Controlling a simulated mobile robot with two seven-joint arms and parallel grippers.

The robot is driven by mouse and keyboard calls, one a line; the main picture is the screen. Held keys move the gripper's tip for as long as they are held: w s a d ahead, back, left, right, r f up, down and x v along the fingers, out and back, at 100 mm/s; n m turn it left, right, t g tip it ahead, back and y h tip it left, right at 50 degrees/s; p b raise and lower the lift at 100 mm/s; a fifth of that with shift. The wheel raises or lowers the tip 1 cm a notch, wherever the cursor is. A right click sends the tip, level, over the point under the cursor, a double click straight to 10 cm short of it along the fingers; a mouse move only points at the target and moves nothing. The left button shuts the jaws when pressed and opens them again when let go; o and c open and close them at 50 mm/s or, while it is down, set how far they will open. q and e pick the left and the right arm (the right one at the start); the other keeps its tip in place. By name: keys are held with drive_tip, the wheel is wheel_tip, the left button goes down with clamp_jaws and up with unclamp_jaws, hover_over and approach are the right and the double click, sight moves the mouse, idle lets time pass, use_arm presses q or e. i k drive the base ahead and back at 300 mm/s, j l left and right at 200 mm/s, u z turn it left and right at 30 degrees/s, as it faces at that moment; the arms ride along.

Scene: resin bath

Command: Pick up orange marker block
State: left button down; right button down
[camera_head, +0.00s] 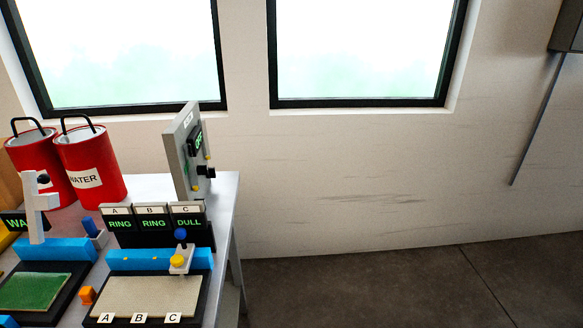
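The orange marker block (87,295) is a small block on the grey table, in the gap between the green pad and the beige pad at the bottom left. It stands apart from both pads, and nothing is on it. Neither of my grippers shows in the head view.
The table (226,200) fills the lower left. It holds two red buckets (90,165), an upright grey panel (183,150), RING and DULL signs (153,224), a green pad (35,291) and a beige pad (150,296) labelled A, B, C. Open floor (400,285) lies right.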

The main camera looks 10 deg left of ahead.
sight(87, 294)
drive_tip(key=u, duration=1.65)
